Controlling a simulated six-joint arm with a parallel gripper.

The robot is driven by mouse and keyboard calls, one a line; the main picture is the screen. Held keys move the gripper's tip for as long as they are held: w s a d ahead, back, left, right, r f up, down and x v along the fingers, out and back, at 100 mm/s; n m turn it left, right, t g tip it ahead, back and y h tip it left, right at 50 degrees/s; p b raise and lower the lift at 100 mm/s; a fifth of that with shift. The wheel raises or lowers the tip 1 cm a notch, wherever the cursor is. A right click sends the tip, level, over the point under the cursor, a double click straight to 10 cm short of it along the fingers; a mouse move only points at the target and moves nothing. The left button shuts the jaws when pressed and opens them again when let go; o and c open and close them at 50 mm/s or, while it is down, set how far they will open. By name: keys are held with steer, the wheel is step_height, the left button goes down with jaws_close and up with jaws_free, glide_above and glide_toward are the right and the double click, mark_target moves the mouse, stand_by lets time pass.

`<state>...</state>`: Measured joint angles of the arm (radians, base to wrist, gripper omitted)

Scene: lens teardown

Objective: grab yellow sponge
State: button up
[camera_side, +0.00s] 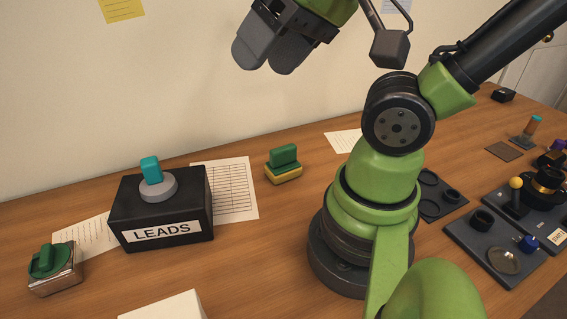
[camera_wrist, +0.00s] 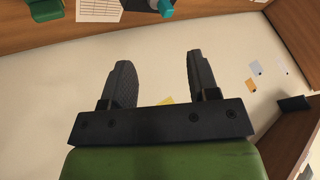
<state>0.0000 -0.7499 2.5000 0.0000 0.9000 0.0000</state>
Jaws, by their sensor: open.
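The yellow sponge (camera_side: 284,175) lies on the wooden table in the side view, right of the lined sheet, with a green grip block on top of it. My gripper (camera_side: 268,56) is high above the table near the wall, above and well apart from the sponge. In the wrist view its two dark fingers (camera_wrist: 160,62) are spread, with nothing between them but the wall behind. A green shape (camera_wrist: 45,9) at the upper left edge of the wrist view looks like the sponge's grip; the yellow part cannot be made out there.
A black LEADS box (camera_side: 162,208) with a grey disc and teal knob stands left of the sponge. A green-topped metal block (camera_side: 54,270) is at far left. A lined sheet (camera_side: 228,188) lies between box and sponge. Dark trays with parts (camera_side: 495,245) fill the right.

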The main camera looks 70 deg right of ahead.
steer(key=shift+c, duration=0.2)
stand_by(0.3)
steer(key=n+g+h, duration=0.2)
steer(key=n+g, duration=0.5)
steer(key=n, duration=0.7)
glide_above(283, 148)
steer(key=f, duration=1.7)
steer(key=shift+s+d+f, duration=0.35)
steer(key=shift+d, duration=0.05)
step_height(283, 148, down, 4)
steer(key=shift+f, duration=0.15)
steer(key=shift+w+a+f, duration=0.1)
steer(key=shift+f, duration=0.9)
steer(key=shift+w+a+f, duration=0.1)
steer(key=shift+w+f, duration=0.05)
steer(key=shift+f, duration=0.8)
steer(key=shift+w+a+f, duration=0.1)
steer(key=shift+f, duration=0.9)
jaws_close()
